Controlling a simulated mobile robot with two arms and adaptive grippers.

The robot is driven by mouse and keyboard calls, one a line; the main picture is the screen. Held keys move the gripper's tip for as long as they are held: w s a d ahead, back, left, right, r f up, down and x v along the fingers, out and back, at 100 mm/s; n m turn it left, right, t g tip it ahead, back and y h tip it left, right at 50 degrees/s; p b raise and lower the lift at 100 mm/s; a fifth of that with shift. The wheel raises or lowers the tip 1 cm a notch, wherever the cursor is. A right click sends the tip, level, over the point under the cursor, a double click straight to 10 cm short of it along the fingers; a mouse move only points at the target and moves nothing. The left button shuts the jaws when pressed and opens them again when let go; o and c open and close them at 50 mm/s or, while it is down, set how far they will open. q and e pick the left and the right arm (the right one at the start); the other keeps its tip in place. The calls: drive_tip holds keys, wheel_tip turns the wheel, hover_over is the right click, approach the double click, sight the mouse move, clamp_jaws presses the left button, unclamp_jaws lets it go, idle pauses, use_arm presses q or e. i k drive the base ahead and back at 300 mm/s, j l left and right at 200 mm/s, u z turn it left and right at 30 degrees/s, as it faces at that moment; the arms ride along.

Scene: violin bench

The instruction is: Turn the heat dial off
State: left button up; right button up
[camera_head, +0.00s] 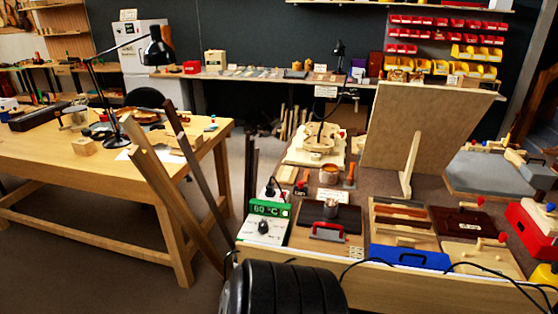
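The heat dial (263,227) is a small dark knob on the sloping white face of a control box (253,235) at the front left corner of the right bench. A green display (270,209) above it reads what looks like 60 °C. The dial's pointer direction is too small to tell. A dark plug with a cable (271,191) shows just behind the display. Neither of my grippers is in view.
A grey pad with a red-handled tool (327,231) lies right of the control box. A blue case (410,257) and cables sit along the bench's front edge. Long strips (165,190) lean at its left. A black ribbed shape (283,290) stands in front of the bench.

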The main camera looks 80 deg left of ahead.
sight(263, 228)
drive_tip(key=u, duration=2.8)
